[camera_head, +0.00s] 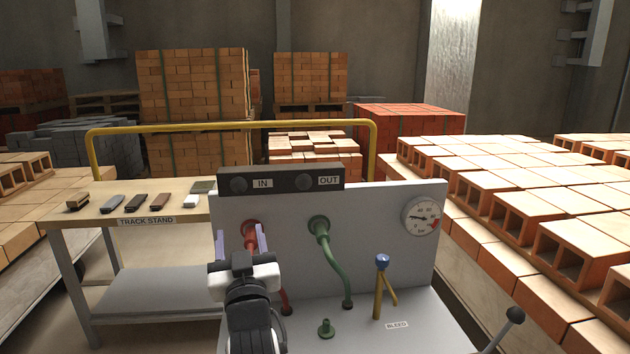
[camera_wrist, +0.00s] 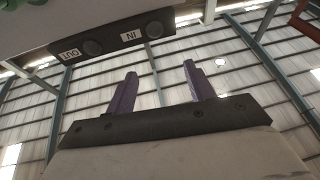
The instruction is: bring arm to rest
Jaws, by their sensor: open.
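My gripper (camera_head: 255,242) is in front of the left part of a grey panel (camera_head: 375,215), its purple fingers pointing up, apart and with nothing between them. The open fingers also show in the wrist view (camera_wrist: 161,92), against the roof. My arm reaches up from the bottom of the head view. Behind the gripper, a red hose (camera_head: 249,228) is partly hidden by it. A green hose (camera_head: 327,250) hangs from the panel just to the right.
A dark bar (camera_head: 282,179) marked IN and OUT tops the panel. A track stand (camera_head: 147,221) with small items is left. Brick stacks (camera_head: 500,185) flank the panel.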

